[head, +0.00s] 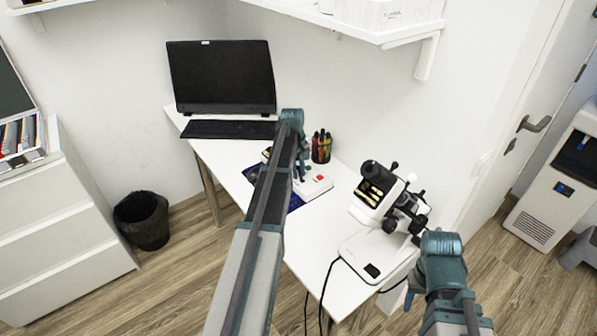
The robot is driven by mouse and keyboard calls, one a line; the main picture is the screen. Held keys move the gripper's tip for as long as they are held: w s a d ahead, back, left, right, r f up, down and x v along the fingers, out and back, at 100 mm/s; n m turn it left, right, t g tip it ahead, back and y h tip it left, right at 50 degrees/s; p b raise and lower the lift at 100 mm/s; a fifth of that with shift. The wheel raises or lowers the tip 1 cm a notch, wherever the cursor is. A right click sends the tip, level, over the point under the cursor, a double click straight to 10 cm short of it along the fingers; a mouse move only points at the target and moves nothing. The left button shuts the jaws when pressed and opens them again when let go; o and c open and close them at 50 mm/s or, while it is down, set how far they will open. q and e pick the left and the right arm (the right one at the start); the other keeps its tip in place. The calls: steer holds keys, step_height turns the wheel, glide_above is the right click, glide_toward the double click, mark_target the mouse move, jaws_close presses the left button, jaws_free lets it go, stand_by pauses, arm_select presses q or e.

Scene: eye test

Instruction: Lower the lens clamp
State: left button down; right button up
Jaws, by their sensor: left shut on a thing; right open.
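A small white device (316,186) with a red button sits on the white desk, partly hidden behind my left arm. My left gripper (301,174) is at this device, above its white base, and is shut on a small part there that looks like the lens clamp. The held part is mostly hidden by the jaws and arm. A larger white instrument (362,250) with a tilted black-and-white head stands to the right. My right gripper (408,300) is open, low at the right beside the desk, with its jaws largely hidden by its wrist.
A shelf (350,30) overhangs the back. A bin (143,220) stands left; cables hang at the front.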

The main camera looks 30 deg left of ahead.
mark_target(302, 178)
arm_select(q)
steer(key=shift+d, duration=0.1)
steer(key=shift+s+d+r+t+y, duration=0.1)
steer(key=shift+s+d+t+y, duration=0.1)
steer(key=shift+t+y, duration=0.15)
steer(key=shift+s+d+y, duration=0.15)
steer(key=shift+d+y, duration=0.15)
steer(key=shift+y, duration=0.35)
steer(key=shift+s+d+t+y+b, duration=0.1)
steer(key=shift+d+t+y+b, duration=0.2)
steer(key=shift+y+b, duration=0.25)
steer(key=shift+s+d+t+y+b, duration=0.1)
steer(key=shift+d+t+y+b, duration=0.1)
steer(key=shift+t+y+b, duration=0.35)
steer(key=y+b, duration=0.1)
steer(key=b, duration=0.1)
steer(key=d+t+y+b, duration=0.1)
steer(key=y+b, duration=0.3)
steer(key=shift+s+d+f+m+t, duration=0.25)
steer(key=shift+d+m+t, duration=0.05)
steer(key=shift+t, duration=0.1)
steer(key=shift+d+r+y+b, duration=0.1)
steer(key=shift+d+y+b, duration=0.1)
steer(key=shift+y+b, duration=0.7)
